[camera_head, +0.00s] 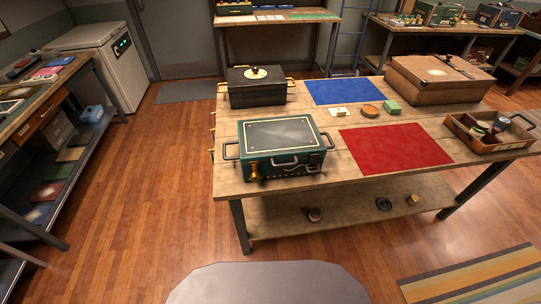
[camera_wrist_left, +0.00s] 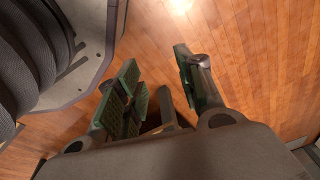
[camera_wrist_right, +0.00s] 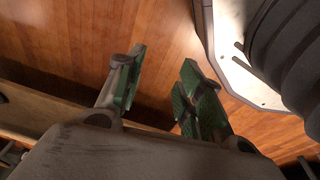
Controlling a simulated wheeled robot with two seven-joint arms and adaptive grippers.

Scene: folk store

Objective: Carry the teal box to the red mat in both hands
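The teal box (camera_head: 283,148) stands upright near the front left corner of the wooden table (camera_head: 340,180). It has a dark top, brass trim and a dark handle on each side. The red mat (camera_head: 396,148) lies flat to its right, bare, with a strip of table between them. Neither gripper shows in the head view. In the left wrist view my left gripper (camera_wrist_left: 160,85) is open and empty above the wood floor. In the right wrist view my right gripper (camera_wrist_right: 162,78) is open and empty, also over the floor.
A black box (camera_head: 257,87) stands behind the teal box. A blue mat (camera_head: 345,91), small items including a green block (camera_head: 392,107), a large brown case (camera_head: 438,80) and an open wooden tray (camera_head: 490,146) share the table. The floor left of the table is clear.

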